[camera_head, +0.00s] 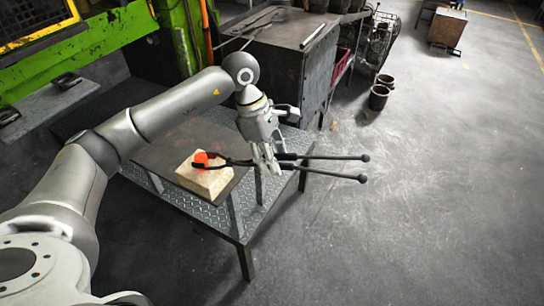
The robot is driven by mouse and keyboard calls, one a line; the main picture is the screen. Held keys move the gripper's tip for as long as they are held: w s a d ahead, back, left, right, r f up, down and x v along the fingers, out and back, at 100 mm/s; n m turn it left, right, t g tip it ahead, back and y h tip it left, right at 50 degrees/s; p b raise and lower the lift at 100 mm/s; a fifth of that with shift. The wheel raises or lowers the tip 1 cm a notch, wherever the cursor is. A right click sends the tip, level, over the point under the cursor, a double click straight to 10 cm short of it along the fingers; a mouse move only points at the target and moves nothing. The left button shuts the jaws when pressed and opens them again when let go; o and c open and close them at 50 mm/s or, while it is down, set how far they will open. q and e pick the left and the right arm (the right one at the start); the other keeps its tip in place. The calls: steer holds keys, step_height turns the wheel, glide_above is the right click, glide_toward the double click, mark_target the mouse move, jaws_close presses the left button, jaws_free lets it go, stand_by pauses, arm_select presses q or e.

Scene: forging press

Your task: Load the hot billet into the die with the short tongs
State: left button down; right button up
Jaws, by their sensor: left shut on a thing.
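The hot billet (201,159) glows orange on a pale block (205,180) on the low metal table (165,158). The short tongs (310,168) are dark, with two handles ending in round knobs that point right. My left gripper (272,165) is shut on the tongs near the middle of their length, above the table's right edge. The tong jaws reach left to the billet; I cannot tell whether they grip it. The die is not clearly seen. My right gripper is not in view.
The green press frame (90,45) stands at the upper left. A dark workbench (290,45) with another long tool on top stands behind the table. Buckets (379,96) stand on the floor at the back.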

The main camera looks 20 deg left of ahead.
arm_select(q)
steer(key=shift+r+p, duration=1.1)
steer(key=shift+r, duration=1.35)
steer(key=w+d+b, duration=0.1)
steer(key=d+b, duration=0.1)
steer(key=d, duration=1.4)
steer(key=shift+w, duration=0.25)
